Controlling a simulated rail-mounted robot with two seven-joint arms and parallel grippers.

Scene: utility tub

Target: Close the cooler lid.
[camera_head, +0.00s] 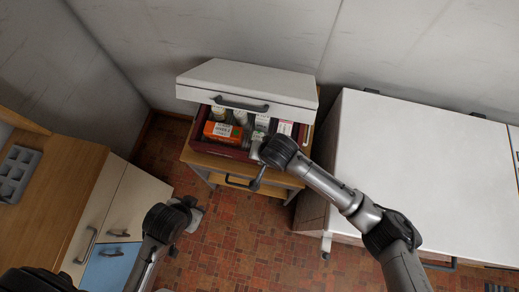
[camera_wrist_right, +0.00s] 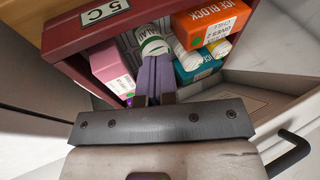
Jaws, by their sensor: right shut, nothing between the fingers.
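The cooler is a dark red box (camera_head: 208,112) with its white lid (camera_head: 250,80) raised above the open front; a black handle (camera_head: 240,104) is on the lid's front edge. In the right wrist view the red wall (camera_wrist_right: 60,45) carries a "5C" label, and the lid's handle (camera_wrist_right: 290,153) shows at lower right. My right gripper (camera_wrist_right: 153,85) is shut and empty, its fingers over the cooler's opening, close to a labelled bottle; contact is unclear. My left gripper (camera_head: 191,212) is low over the floor, away from the cooler; its finger gap is unclear.
The cooler holds an orange ice block (camera_head: 222,131), a pink box (camera_wrist_right: 110,68), a teal block (camera_wrist_right: 198,68) and bottles. It stands on a wooden drawer stand (camera_head: 215,168). A large white chest (camera_head: 420,150) is on the right, a wooden cabinet (camera_head: 65,190) on the left. Tiled floor lies between.

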